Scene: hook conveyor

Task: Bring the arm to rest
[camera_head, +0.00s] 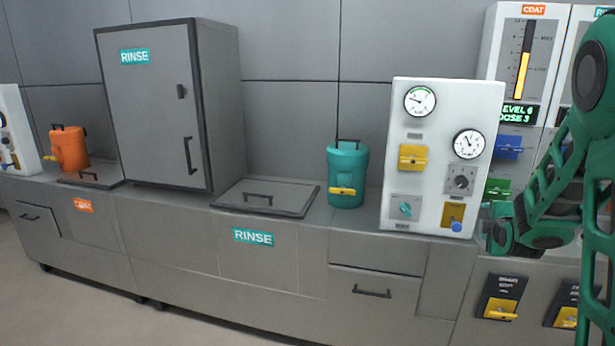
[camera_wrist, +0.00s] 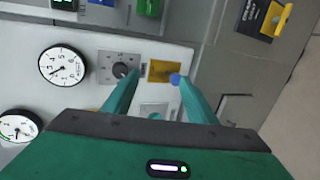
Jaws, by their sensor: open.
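My gripper (camera_wrist: 158,90) shows in the wrist view with its two teal fingers apart and nothing between them. Beyond the fingertips is the white control panel (camera_wrist: 88,82), with a yellow plate (camera_wrist: 162,71) and a blue knob (camera_wrist: 175,79) behind the right finger. In the head view my green arm (camera_head: 555,185) stands at the right edge, folded beside the white control panel (camera_head: 440,150). The gripper's fingers cannot be made out there. The blue knob (camera_head: 456,227) sits at the panel's lower right.
A RINSE cabinet (camera_head: 150,110), a closed hatch (camera_head: 266,197), a teal canister (camera_head: 347,175) and an orange canister (camera_head: 69,148) stand along the grey counter. Yellow drain handles (camera_head: 501,310) stick out on the front below my arm. The floor at the lower left is clear.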

